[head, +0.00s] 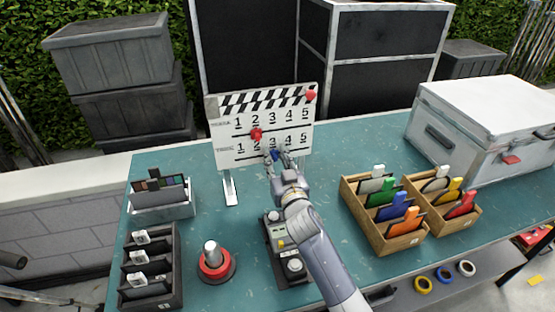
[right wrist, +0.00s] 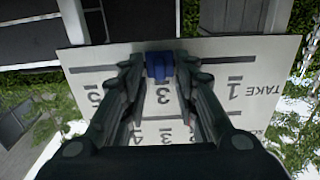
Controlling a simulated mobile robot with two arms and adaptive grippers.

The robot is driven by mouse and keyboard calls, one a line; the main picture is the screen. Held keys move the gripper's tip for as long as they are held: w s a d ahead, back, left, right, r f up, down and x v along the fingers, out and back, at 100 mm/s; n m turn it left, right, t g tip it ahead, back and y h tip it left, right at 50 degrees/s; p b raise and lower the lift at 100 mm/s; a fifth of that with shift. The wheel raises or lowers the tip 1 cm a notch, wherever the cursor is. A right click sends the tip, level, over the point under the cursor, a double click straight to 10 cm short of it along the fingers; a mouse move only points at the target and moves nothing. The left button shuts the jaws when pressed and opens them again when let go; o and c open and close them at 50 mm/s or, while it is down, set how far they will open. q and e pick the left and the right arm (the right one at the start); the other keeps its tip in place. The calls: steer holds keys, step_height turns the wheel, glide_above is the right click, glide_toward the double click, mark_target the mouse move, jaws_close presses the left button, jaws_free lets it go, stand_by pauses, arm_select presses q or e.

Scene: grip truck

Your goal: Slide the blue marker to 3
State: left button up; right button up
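The white clapperboard (head: 224,150) stands upright at the back of the teal table, with two numbered rows. The blue marker (head: 275,155) is on the lower row's track, just below the 3 and partly hidden by my right gripper (head: 280,156). In the right wrist view the board appears upside down. There the blue marker (right wrist: 159,66) lines up with the printed 3, and the fingertips of my right gripper (right wrist: 160,63) sit close against both its sides with no clear gap. The red marker (head: 256,134) is below the 2 of the upper row. My left gripper is not in view.
Wooden trays (head: 388,244) with coloured clips stand at the right, near a white case (head: 477,125). A red-based knob (head: 215,264), a dark rack (head: 149,272) and a small swatch box (head: 163,208) are at the left. A dark control box (head: 283,247) lies beside my right arm.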

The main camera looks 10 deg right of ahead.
stand_by(0.3)
steer(key=s, duration=1.2)
steer(key=shift+d, duration=0.1)
